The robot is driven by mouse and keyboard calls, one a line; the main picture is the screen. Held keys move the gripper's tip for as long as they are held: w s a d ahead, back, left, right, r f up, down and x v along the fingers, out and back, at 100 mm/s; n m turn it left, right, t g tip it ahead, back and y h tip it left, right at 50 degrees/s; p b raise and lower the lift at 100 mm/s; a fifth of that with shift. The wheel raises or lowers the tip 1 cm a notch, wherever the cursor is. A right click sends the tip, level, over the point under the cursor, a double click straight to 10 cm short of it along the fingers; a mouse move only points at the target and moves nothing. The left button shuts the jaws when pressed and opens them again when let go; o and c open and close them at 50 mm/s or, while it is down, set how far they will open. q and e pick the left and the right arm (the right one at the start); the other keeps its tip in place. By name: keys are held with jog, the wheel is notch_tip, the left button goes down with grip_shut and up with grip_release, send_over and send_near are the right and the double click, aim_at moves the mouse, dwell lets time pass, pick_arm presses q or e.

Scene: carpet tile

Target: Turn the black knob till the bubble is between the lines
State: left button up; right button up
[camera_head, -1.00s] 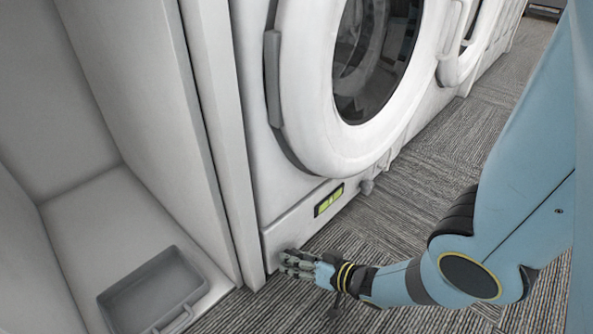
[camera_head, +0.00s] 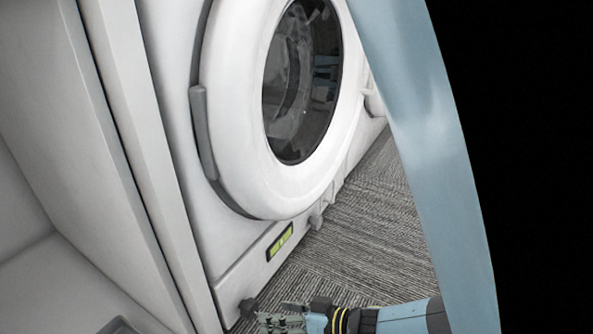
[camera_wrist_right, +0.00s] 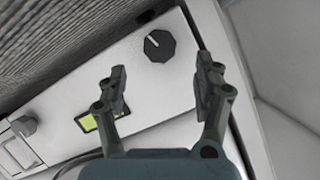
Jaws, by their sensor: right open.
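The black knob (camera_wrist_right: 160,46), with a white pointer line, sits on the white lower panel in the right wrist view. In the head view the knob (camera_head: 248,307) is at the panel's lower left end. My right gripper (camera_wrist_right: 162,72) is open and empty, its two fingers spread just short of the knob, one to each side in the picture. In the head view the gripper (camera_head: 280,322) is at the bottom edge, apart from the knob. The yellow-green level (camera_head: 280,242) is set in the panel; the left finger partly covers it in the wrist view. I cannot make out the bubble's place.
A white washing machine with a round door (camera_head: 213,100) rises above the panel. A grey knob (camera_wrist_right: 24,126) is at the panel's other end. A white wall or cabinet stands close on the left. Carpet (camera_head: 370,230) in front is clear.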

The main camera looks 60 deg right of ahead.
jog(key=v, duration=0.4)
jog(key=shift+s+r, duration=0.15)
jog(key=shift+s, duration=0.15)
